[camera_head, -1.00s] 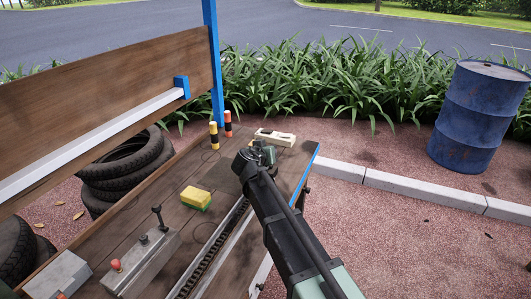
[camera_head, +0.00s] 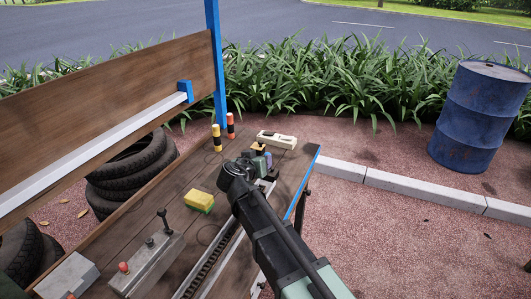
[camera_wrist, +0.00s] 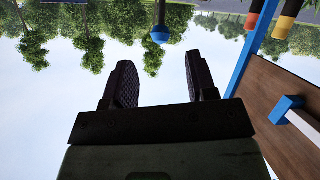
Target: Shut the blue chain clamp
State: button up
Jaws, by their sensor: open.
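In the wrist view, a blue round knob (camera_wrist: 160,35) on a thin dark rod shows beyond my fingertips, in line with the gap between them; it may be the chain clamp's handle. My gripper (camera_wrist: 160,78) is open, with two dark textured fingers apart and nothing between them. In the head view my gripper (camera_head: 262,162) is low over the far right part of the bench, mostly hidden by my wrist. I cannot make out the clamp's body or chain there, nor how far the clamp is shut.
The wooden bench (camera_head: 172,213) holds a yellow-green sponge (camera_head: 199,201), a yellow-black post (camera_head: 217,137), a red-black post (camera_head: 230,125), a pale block (camera_head: 277,139) and a grey lever box (camera_head: 147,262). A blue upright (camera_head: 214,60) stands behind. A blue drum (camera_head: 479,115) stands apart at right.

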jog(key=shift+s+a+r, duration=0.2)
jog(key=shift+s, duration=0.35)
